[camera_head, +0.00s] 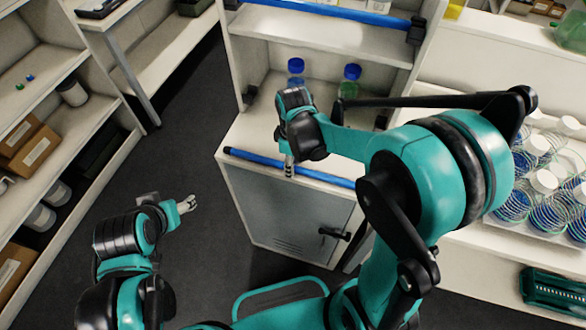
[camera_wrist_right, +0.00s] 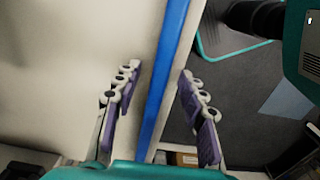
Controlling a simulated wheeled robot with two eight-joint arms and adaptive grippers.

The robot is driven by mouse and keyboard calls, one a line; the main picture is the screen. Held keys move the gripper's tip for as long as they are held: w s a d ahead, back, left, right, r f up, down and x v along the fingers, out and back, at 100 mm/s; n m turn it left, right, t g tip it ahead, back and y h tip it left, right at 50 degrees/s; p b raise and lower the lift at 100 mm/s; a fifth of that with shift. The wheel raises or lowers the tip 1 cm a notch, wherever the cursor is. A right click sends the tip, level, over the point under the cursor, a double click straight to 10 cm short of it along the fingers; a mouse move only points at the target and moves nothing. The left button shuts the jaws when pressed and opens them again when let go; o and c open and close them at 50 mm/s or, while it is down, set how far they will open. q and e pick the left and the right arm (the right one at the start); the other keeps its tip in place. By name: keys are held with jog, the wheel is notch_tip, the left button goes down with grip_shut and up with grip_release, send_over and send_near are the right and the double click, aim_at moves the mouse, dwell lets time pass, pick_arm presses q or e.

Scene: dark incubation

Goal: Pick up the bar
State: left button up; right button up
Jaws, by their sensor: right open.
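A blue bar (camera_head: 245,156) lies along the front edge of the white cabinet top in the head view. My right gripper (camera_head: 289,166) points down over the bar, hiding a short stretch of it. In the right wrist view the bar (camera_wrist_right: 168,70) runs lengthwise between the two spread fingers of my right gripper (camera_wrist_right: 158,76), with space on both sides. I cannot tell how far the fingertips reach down beside it. My left gripper (camera_head: 188,204) is low on the left over the dark floor, away from the bar; its finger opening is unclear.
Another blue bar (camera_head: 335,12) with black end brackets runs along the upper shelf. A black handle (camera_head: 334,233) sticks out from the grey cabinet door (camera_head: 275,210). Floor at left is clear.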

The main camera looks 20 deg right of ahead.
grip_shut()
jog(key=shift+r, duration=0.15)
jog(key=shift+r, duration=0.25)
notch_tip(320, 180, up, 4)
jog(key=shift+p, duration=0.95)
jog(key=s+d+r+p, duration=0.2)
jog(key=s+d+r, duration=0.4)
jog(key=d, duration=0.3)
jog(key=shift+s+d+r, duration=0.2)
jog(key=shift+s+d, duration=0.05)
jog(key=shift+s, duration=0.2)
